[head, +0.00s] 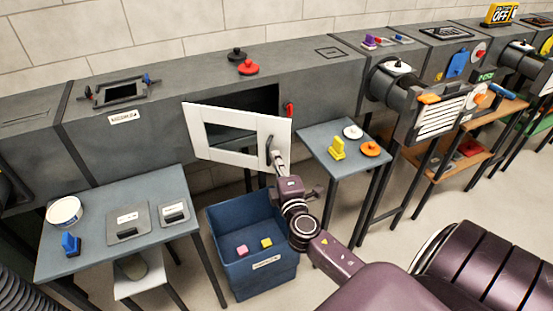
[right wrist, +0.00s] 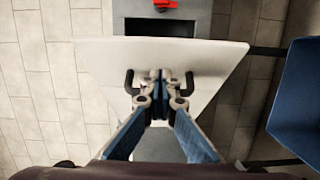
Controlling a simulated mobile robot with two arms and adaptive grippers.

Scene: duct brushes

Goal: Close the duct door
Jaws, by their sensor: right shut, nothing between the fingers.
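The white duct door (head: 235,153) stands open in the head view, swung out from the dark opening (head: 262,101) in the grey duct. A black handle (head: 268,148) sits near its right edge. My right gripper (head: 277,160) is at the door's front face by the handle. In the right wrist view, its fingers (right wrist: 160,78) are shut with nothing between them, in front of the white door (right wrist: 215,58). The handle's dark ends (right wrist: 130,82) show on both sides of the fingers. I cannot tell whether they touch it. My left gripper is not in view.
A red latch (head: 290,109) sits right of the opening. A blue bin (head: 255,283) stands below the door. A table (head: 75,262) is at left, and a small table (head: 318,140) with yellow, white and orange items is at right. Two knobs (head: 248,67) lie on the duct.

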